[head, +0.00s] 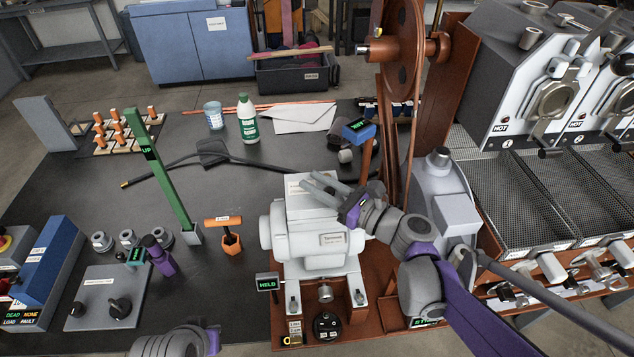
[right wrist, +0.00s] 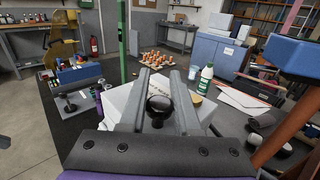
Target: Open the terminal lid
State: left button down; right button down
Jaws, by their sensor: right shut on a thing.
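The pale grey terminal box (head: 290,232) with a "Terminals" label stands on a brown base in the middle of the head view. Its pale lid (head: 297,202) is at the top, partly covered by my right gripper (head: 318,186). In the right wrist view, the two fingers of my right gripper (right wrist: 160,78) are shut on a round black knob (right wrist: 159,104), with the pale lid (right wrist: 120,99) behind them. The lid looks tilted in that view; how far it is open I cannot tell. Only a grey and purple part of my left arm shows; its gripper is out of view.
A green post (head: 170,180) and an orange T-handle (head: 230,236) stand left of the box. A "HELD" sign (head: 267,283) is at its front left. A brown wheel frame (head: 402,50) rises behind right. A white-green bottle (head: 247,119) stands at the back.

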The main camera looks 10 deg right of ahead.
jog(key=shift+r, duration=0.1)
dwell(0.8)
jog(key=shift+w+r+m+g+h+p, duration=0.45)
jog(key=shift+r+m+g+h, duration=0.05)
jog(key=shift+w+r+m+g, duration=0.3)
jog(key=shift+w+m+g, duration=0.1)
jog(key=shift+w+m, duration=0.1)
jog(key=shift+w+r+m+g+h, duration=0.2)
jog(key=shift+w+m+g+h, duration=0.15)
jog(key=shift+w+g, duration=0.1)
jog(key=shift+w+r+m+g+h, duration=0.15)
jog(key=shift+w+m+g+h, duration=0.1)
jog(key=shift+w+m+g, duration=0.15)
jog(key=shift+w+r, duration=0.15)
jog(key=shift+w, duration=0.3)
